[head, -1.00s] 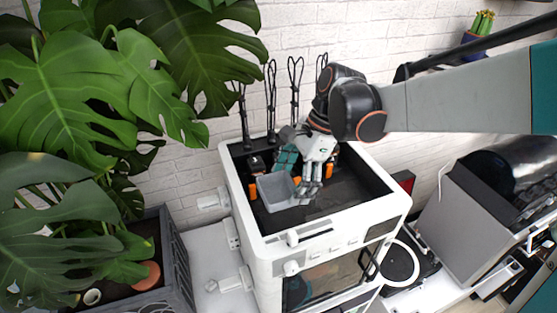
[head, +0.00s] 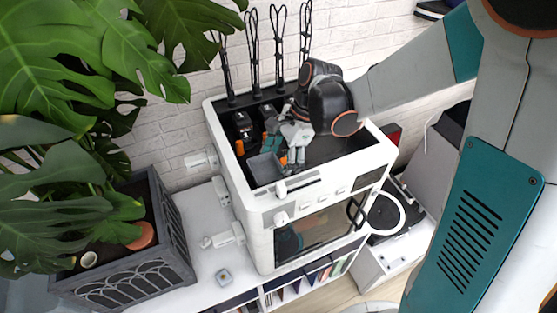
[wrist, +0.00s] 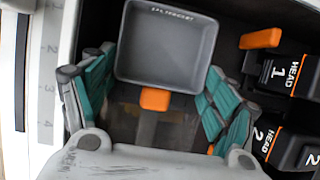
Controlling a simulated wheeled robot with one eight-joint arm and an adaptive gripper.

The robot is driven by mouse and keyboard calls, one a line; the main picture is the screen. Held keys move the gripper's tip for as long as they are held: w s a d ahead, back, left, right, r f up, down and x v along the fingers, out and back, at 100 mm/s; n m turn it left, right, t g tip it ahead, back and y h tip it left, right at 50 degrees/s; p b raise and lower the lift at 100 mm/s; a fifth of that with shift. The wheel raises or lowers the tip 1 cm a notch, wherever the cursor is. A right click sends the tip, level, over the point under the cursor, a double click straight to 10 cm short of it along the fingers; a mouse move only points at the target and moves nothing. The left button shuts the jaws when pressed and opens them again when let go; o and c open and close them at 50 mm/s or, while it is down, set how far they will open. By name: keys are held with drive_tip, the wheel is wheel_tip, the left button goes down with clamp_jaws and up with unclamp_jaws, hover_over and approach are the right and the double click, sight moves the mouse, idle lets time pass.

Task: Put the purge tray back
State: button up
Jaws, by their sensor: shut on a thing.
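The purge tray (head: 265,168) is a small grey open box inside the top of the white machine (head: 262,222), near its front left inner corner. In the wrist view the tray (wrist: 165,48) looks empty, with lettering on its far rim and an orange tab (wrist: 155,98) on its near side. My gripper (wrist: 160,70) has its teal fingers on either side of the tray and is shut on it. In the head view my gripper (head: 283,155) reaches down into the machine from the right. Whether the tray touches the floor below it cannot be told.
Two black blocks marked HEAD 1 (wrist: 290,72) and HEAD 2 (wrist: 290,150) stand right of the tray in the wrist view. Black looped posts (head: 253,55) rise behind the machine. A large leafy plant (head: 75,140) crowds the left. The machine's right interior is clear.

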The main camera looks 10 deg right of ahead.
drive_tip(key=shift+f, duration=0.15)
drive_tip(key=o, duration=0.8)
drive_tip(key=shift+c, duration=0.2)
drive_tip(key=v, duration=1.2)
drive_tip(key=s+d+r+n+t+h, duration=0.1)
drive_tip(key=s+d+n+t+h, duration=0.1)
drive_tip(key=s+d+n+t, duration=0.2)
drive_tip(key=s+d+r+n+t+h, duration=0.2)
drive_tip(key=s+d+n+t, duration=0.2)
drive_tip(key=s+n, duration=0.5)
drive_tip(key=shift+s+n, duration=0.35)
drive_tip(key=shift+n, duration=0.55)
